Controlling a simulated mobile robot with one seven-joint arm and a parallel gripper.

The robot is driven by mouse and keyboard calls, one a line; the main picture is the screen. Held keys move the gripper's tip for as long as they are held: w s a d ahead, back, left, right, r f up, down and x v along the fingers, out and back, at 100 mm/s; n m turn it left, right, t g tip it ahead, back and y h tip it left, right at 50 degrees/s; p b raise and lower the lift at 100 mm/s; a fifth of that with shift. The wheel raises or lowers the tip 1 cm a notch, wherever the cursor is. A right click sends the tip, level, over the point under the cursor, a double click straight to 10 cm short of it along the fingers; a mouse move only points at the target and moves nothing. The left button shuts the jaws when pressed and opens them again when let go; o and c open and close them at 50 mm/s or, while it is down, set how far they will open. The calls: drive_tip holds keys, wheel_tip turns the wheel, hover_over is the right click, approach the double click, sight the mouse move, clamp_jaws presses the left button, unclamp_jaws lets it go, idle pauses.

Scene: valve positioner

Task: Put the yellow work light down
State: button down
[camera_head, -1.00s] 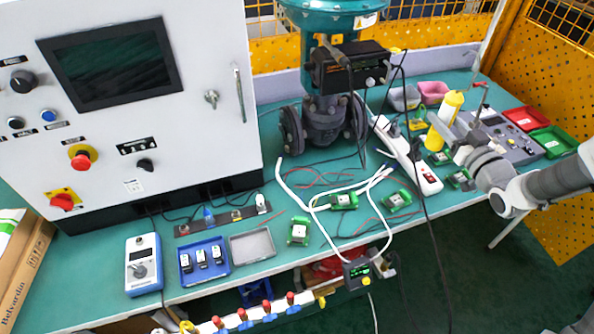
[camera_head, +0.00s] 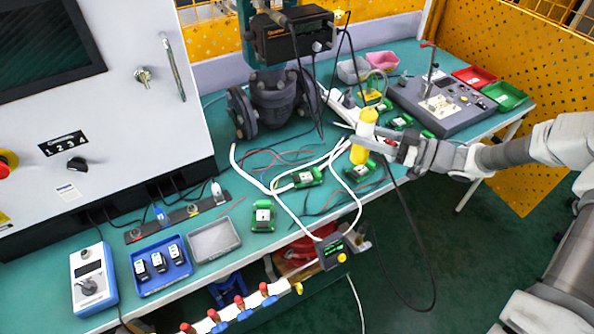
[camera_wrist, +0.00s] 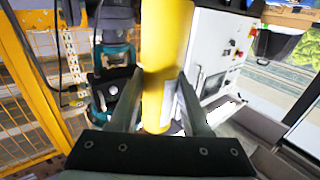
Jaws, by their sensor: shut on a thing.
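The yellow work light (camera_head: 363,137) is upright, with a yellow body and a paler cap, above the front right part of the green bench (camera_head: 232,268). My gripper (camera_head: 375,142) is shut on its middle, coming from the right. In the wrist view the yellow work light (camera_wrist: 166,50) stands between the two fingers (camera_wrist: 158,105). Whether its lower end touches anything is hard to tell; it looks held above the bench.
White cables (camera_head: 290,186) and green terminal blocks (camera_head: 309,177) lie left of the light. A grey test panel (camera_head: 440,102), red bin (camera_head: 473,77) and green bin (camera_head: 505,96) stand behind right. A black cable (camera_head: 420,255) hangs over the front edge. Bare bench shows beside the grey tray (camera_head: 214,240).

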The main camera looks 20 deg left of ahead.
drive_tip(key=shift+s+a+f+b, duration=0.1)
drive_tip(key=shift+s+a+f, duration=1.2)
drive_tip(key=shift+f, duration=0.45)
drive_tip(key=shift+s+a+f+b, duration=0.15)
drive_tip(key=shift+s+a+f, duration=1.1)
drive_tip(key=shift+f, duration=0.45)
drive_tip(key=shift+s+a+f+b, duration=0.1)
drive_tip(key=shift+s+a+f, duration=1)
drive_tip(key=shift+s+f, duration=0.5)
drive_tip(key=shift+w+f, duration=0.15)
drive_tip(key=shift+f, duration=0.15)
drive_tip(key=shift+c, duration=1.8)
unclamp_jaws()
